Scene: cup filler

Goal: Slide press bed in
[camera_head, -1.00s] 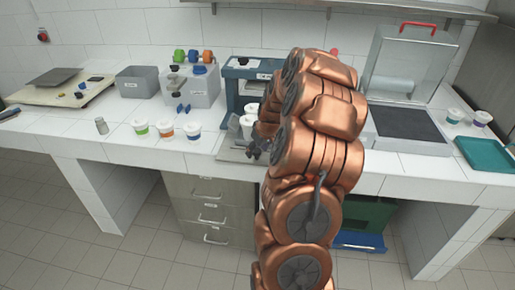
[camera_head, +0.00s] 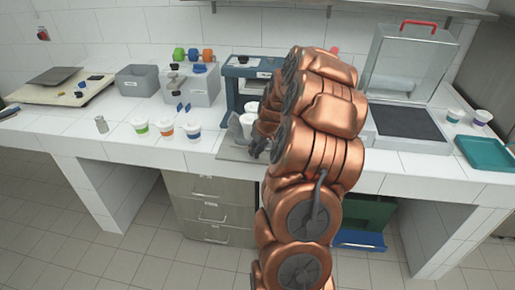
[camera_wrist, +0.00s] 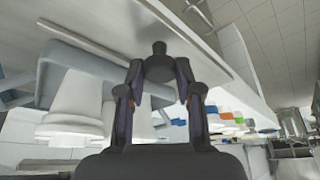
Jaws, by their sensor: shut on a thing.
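The blue press (camera_head: 246,78) stands on the counter left of my arm. White cups (camera_head: 247,122) are at its front, partly behind my arm. A grey base plate (camera_head: 230,154) lies at the counter's front edge below them. My gripper (camera_head: 257,148) is beside the cups, low at the press front. In the wrist view my gripper (camera_wrist: 160,76) is shut on a dark round knob (camera_wrist: 160,62) below a grey plate edge. That view is turned over. White cups (camera_wrist: 75,105) and the blue-grey press (camera_wrist: 62,82) show at left. The bed's far side is hidden.
Several lidded cups (camera_head: 166,128) stand left of the press. A grey box (camera_head: 190,85) with coloured knobs is behind them. A glass-lidded machine (camera_head: 410,62) and a teal tray (camera_head: 483,153) are at right. An open blue drawer (camera_head: 358,240) is below the counter.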

